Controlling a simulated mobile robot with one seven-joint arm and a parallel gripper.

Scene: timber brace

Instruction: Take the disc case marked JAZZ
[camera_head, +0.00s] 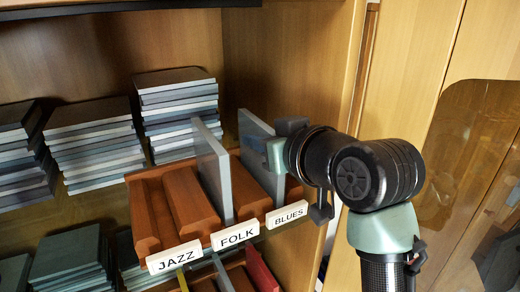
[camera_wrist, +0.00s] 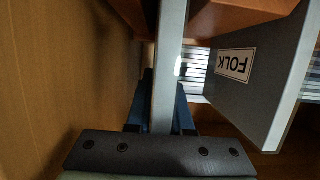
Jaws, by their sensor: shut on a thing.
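A red-brown wooden rack (camera_head: 145,213) carries front labels JAZZ (camera_head: 174,257), FOLK (camera_head: 236,236) and BLUES (camera_head: 287,214). No case stands in the groove behind the JAZZ label. A grey case (camera_head: 214,170) stands upright behind the FOLK label; in the wrist view a case (camera_wrist: 285,95) bears a FOLK mark on its face. Another grey case (camera_head: 256,150) stands upright behind the BLUES label. My gripper (camera_head: 277,143) is shut on this case's edge, which also shows in the wrist view (camera_wrist: 168,65). The held case's mark is hidden, and I see no case marked JAZZ.
Stacks of grey cases (camera_head: 95,145) stand behind and left of the rack. A lower rack holds yellow, blue and red cases (camera_head: 262,270). The cabinet's wooden side wall (camera_head: 300,60) is close to the right of the held case. A brown transparent panel (camera_head: 475,150) stands at right.

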